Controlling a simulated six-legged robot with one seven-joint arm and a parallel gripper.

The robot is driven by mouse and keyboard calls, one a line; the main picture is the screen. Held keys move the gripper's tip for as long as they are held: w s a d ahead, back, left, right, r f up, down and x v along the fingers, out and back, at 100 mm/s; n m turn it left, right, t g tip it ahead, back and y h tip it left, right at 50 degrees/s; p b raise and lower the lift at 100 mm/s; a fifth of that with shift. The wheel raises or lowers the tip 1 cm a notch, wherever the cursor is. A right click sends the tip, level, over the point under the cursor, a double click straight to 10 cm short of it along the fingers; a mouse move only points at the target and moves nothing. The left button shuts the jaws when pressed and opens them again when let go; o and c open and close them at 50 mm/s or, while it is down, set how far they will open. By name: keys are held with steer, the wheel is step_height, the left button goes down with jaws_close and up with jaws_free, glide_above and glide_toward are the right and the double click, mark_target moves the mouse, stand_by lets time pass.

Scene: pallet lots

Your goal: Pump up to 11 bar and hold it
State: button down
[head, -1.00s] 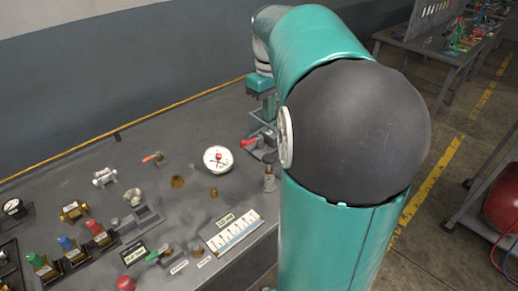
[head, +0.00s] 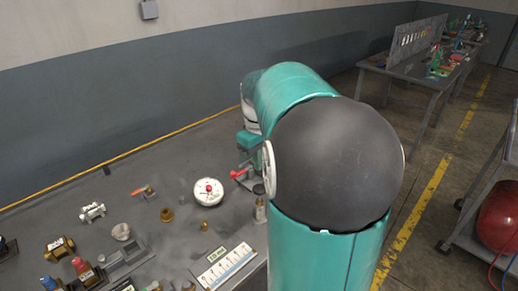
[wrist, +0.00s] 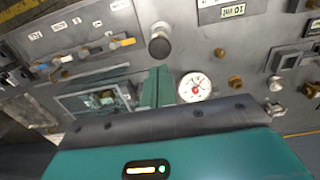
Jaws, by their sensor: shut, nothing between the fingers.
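The white round gauge (head: 208,192) with a red centre lies on the grey bench (head: 180,225). It also shows in the wrist view (wrist: 194,87), just right of my gripper; its reading is too small to tell. A silver post with a black knob (head: 260,202) stands right of the gauge, and its black top (wrist: 160,45) shows beyond my fingertips. A red-handled fitting (head: 239,174) sits near my arm, partly hidden by it. My gripper (wrist: 157,73) is shut and empty, its green fingers together over the bench. In the head view my arm hides the fingertips.
A white scale card (head: 226,266) lies near the bench's front edge. Several brass and silver fittings, including a silver cup (head: 121,232), stand to the left. A wall runs behind the bench. A red tank (head: 498,215) on a cart stands at right, across the floor.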

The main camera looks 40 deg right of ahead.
mark_target(258, 188)
step_height(258, 188, down, 7)
steer(key=shift+f, duration=0.15)
stand_by(0.4)
steer(key=shift+f, duration=1.85)
steer(key=shift+s, duration=0.1)
steer(key=shift+w+r, duration=0.2)
steer(key=shift+r, duration=0.35)
step_height(258, 188, up, 13)
steer(key=shift+r, duration=0.2)
